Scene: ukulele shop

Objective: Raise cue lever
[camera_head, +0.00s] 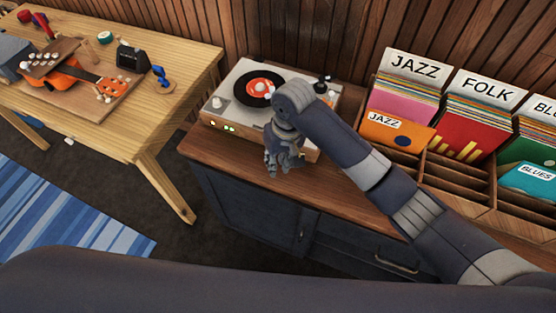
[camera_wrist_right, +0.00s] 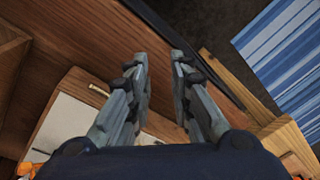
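The turntable (camera_head: 238,117) sits on the wooden cabinet top, with a black record (camera_head: 251,92) that has a red label. A dark tonearm part (camera_head: 322,84) shows at its back right. I cannot make out the cue lever; my right arm covers part of the deck. My right gripper (camera_head: 284,168) hangs pointing down at the front edge of the turntable, over the cabinet's front part. In the right wrist view its two fingers (camera_wrist_right: 159,55) stand apart with nothing between them. My left gripper is not in view.
Record bins (camera_head: 476,185) with Jazz, Folk and Blues sleeves stand to the right. A light wood table (camera_head: 150,120) with a ukulele (camera_head: 75,84) and small tools stands to the left. A wood-panelled wall is behind. The striped rug (camera_head: 60,215) lies on the floor.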

